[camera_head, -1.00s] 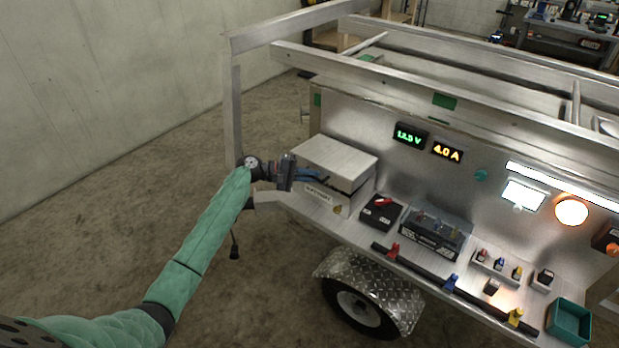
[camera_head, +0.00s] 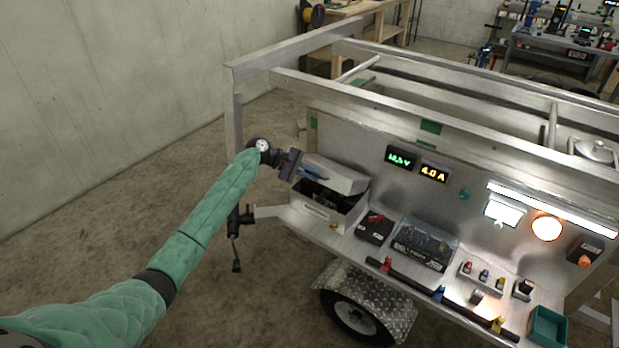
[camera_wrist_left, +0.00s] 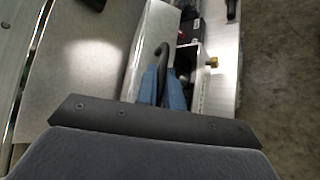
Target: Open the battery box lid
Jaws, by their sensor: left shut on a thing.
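The battery box (camera_head: 326,208) is a pale metal box at the left end of the trailer's shelf. Its lid (camera_head: 338,174) is tilted up at the front, and a dark gap shows the inside of the box. My left gripper (camera_head: 318,174) is shut at the lid's front edge, on the lid's handle. In the left wrist view, the blue fingers (camera_wrist_left: 170,92) close at a dark curved handle (camera_wrist_left: 163,58), with the lid (camera_wrist_left: 85,65) to the left and the open box interior to the right. My right gripper is not in view.
On the shelf right of the box are a black box with a red switch (camera_head: 375,226) and a battery (camera_head: 424,245) under a clear cover. A teal bin (camera_head: 547,326) stands at the right end. The trailer's frame rail (camera_head: 300,50) runs above the box.

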